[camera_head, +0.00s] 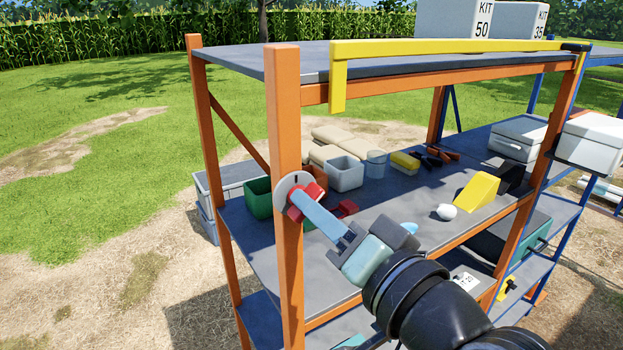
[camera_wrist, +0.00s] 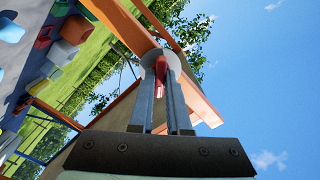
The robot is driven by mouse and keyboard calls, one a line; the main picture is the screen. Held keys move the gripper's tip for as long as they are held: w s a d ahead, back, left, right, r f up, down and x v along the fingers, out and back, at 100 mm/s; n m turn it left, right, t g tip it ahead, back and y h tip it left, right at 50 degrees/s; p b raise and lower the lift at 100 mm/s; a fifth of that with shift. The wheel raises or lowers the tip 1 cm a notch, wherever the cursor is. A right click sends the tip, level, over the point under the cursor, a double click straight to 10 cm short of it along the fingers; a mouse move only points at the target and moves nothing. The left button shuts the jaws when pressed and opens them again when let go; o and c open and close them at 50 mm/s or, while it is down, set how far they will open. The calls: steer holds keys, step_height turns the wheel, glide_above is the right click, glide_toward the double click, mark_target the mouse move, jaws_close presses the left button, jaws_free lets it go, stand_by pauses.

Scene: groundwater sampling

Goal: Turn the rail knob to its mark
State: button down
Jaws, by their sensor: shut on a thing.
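The rail knob (camera_head: 312,192) is red and sits in front of a pale round disc (camera_head: 290,182) on the front orange post of the rack. A short dark line shows near the top of the disc in the head view. My gripper (camera_head: 304,206) reaches the knob from the lower right, with its fingers closed around it. In the wrist view the red knob (camera_wrist: 161,66) lies between the two fingers of my gripper (camera_wrist: 161,80), with the pale disc (camera_wrist: 149,57) behind it. The fingers hide part of the knob, and I cannot tell exactly how it lines up with the dark line.
Grass lies open to the left.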

steer(key=m+p, duration=0.2)
steer(key=m, duration=0.6)
steer(key=c, duration=0.8)
jaws_free()
steer(key=b+v, duration=0.6)
steer(key=v, duration=0.7)
